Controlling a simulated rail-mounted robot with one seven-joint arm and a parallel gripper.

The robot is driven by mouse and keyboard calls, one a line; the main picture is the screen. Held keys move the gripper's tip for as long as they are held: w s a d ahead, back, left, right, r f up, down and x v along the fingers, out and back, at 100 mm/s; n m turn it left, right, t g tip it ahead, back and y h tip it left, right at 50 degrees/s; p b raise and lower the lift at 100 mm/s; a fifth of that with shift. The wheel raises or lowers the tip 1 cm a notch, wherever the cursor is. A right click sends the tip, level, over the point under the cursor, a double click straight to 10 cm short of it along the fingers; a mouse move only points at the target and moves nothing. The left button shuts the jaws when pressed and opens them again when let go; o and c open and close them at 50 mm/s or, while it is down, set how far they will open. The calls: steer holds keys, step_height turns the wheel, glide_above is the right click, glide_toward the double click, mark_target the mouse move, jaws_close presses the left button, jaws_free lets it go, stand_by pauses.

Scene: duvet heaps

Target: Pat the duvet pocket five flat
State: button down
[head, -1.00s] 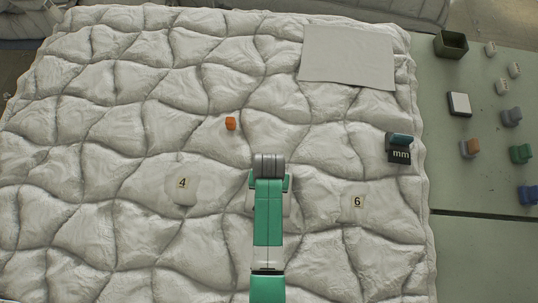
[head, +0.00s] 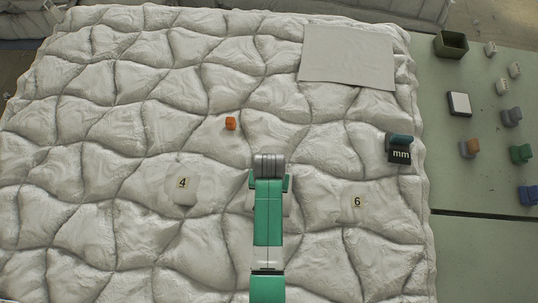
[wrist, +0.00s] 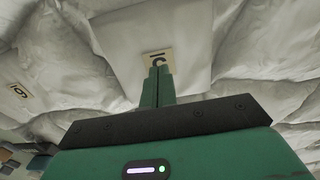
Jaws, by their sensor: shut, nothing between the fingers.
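The white quilted duvet (head: 190,50) is spread out with many puffed pockets. Tags 4 (head: 182,183) and 6 (head: 357,202) lie on pockets left and right of my arm. In the head view my arm covers the pocket between them. In the wrist view, pocket five (wrist: 185,28) is a smoother pale patch with a cream tag (wrist: 151,57), its numeral partly covered by my fingers. My gripper (wrist: 159,73) is shut and empty, with its tips over the tag's lower edge. I cannot tell whether the tips touch the cloth.
A green side table (head: 470,185) holds a bin (head: 450,44) and several small blocks.

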steer(key=shift+f, duration=0.15)
stand_by(0.5)
steer(key=shift+f+b, duration=0.95)
steer(key=shift+f, duration=0.3)
step_height(320, 180, up, 3)
steer(key=p, duration=0.3)
steer(key=shift+f, duration=0.15)
steer(key=shift+f, duration=0.1)
steer(key=shift+f+b, duration=1.25)
steer(key=shift+f, duration=0.3)
steer(key=shift+r+p, duration=1.65)
steer(key=shift+p, duration=0.1)
